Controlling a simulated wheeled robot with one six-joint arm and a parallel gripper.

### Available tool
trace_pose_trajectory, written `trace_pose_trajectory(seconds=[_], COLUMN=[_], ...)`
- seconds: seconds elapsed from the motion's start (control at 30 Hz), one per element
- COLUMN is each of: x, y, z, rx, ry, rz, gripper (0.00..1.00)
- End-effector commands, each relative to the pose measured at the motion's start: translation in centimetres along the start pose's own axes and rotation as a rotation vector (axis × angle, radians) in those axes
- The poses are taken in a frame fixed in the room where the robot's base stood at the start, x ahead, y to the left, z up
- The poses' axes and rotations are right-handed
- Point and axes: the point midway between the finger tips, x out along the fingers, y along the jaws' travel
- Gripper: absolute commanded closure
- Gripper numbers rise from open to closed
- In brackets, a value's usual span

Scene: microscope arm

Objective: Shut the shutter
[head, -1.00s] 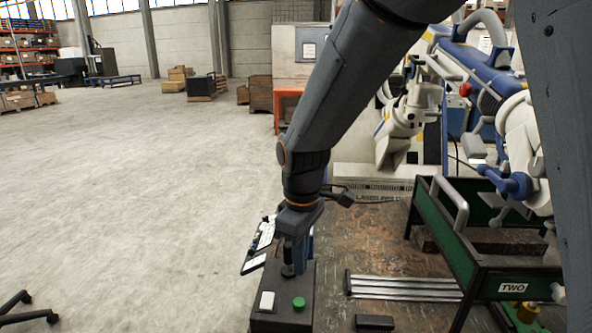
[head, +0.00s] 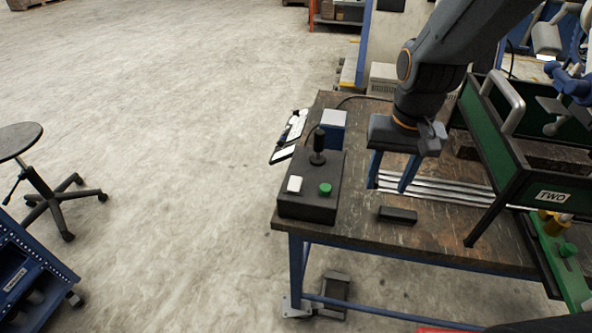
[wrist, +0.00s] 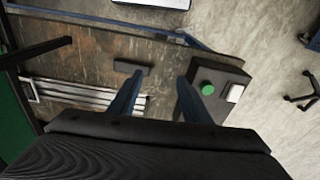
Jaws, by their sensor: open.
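No part in view can be clearly told to be the shutter. A dark control box (head: 310,203) sits on the table's left part. It carries a black joystick (head: 317,147), a green button (head: 325,189) and a white rocker switch (head: 294,184). My gripper (head: 391,182) is open and empty, fingers pointing down, to the right of the box. In the wrist view my gripper (wrist: 159,88) has its fingers apart with bare tabletop between them. The green button (wrist: 208,89) and white switch (wrist: 234,93) show there to the right of the fingers.
Metal strips (head: 440,187) and a small black block (head: 397,215) lie on the worn table (head: 355,228). A green-walled rack labelled TWO (head: 551,195) stands at the right. A stool (head: 45,175) stands left.

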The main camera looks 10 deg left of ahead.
Motion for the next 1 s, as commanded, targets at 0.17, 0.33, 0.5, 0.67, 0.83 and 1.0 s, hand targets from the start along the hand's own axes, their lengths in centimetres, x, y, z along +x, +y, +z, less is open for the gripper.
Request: trace_pose_trajectory(seconds=[0.17,0.33,0.5,0.67,0.83,1.0], x=[0.8,1.2,1.4,2.4,4.9,7.2], y=[-10.1,-17.6,-20.9,-21.3,-21.1,-21.0], z=[-2.9,-3.0,-2.6,-2.5,-2.2,-2.0], rx=[0.011,0.031,0.045,0.048,0.048,0.049], ry=[-0.044,-0.072,-0.084,-0.086,-0.087,-0.086], rz=[0.001,0.013,0.022,0.023,0.024,0.024], gripper=[0.56,0.56,0.56,0.56,0.56,0.56])
